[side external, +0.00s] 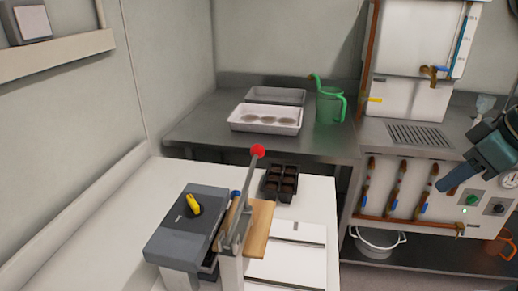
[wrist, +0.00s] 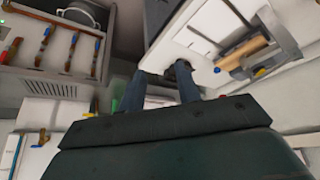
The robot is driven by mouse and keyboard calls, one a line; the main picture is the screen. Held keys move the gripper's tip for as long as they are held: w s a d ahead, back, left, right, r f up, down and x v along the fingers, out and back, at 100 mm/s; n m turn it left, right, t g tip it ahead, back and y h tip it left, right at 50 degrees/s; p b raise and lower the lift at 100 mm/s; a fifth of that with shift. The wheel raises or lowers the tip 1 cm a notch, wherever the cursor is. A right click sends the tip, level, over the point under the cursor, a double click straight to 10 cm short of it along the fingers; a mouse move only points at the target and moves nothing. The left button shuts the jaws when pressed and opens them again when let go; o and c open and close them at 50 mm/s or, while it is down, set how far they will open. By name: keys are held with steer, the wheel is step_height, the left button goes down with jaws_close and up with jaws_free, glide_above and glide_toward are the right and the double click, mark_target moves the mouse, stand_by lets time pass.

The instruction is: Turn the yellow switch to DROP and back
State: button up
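The yellow switch (side external: 193,206) is a small knob on the sloped top of a grey box (side external: 171,233) on the white bench, in the side view. Its lettering is too small to read. My gripper (side external: 440,186) is at the far right of the side view, in front of the panel with valves, well away from the switch and touching nothing I can see. In the wrist view my gripper (wrist: 161,88) shows two dark fingers with a gap between them, and nothing held.
A red-knobbed lever (side external: 257,152) stands upright just right of the grey box, beside a wooden block (side external: 258,232). A black cell tray (side external: 281,183) lies behind it. A white tray (side external: 266,119) and green watering can (side external: 329,106) stand on the steel counter (side external: 205,135).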

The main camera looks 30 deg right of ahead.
steer(key=w+a+r, duration=0.4)
steer(key=w+r, duration=0.2)
steer(key=w, duration=0.4)
steer(key=g, duration=0.1)
glide_above(193, 200)
steer(key=s, duration=0.6)
step_height(193, 200, down, 4)
steer(key=shift+a, duration=0.1)
steer(key=shift+w, duration=0.1)
steer(key=x, duration=1.3)
steer(key=shift+f, duration=0.3)
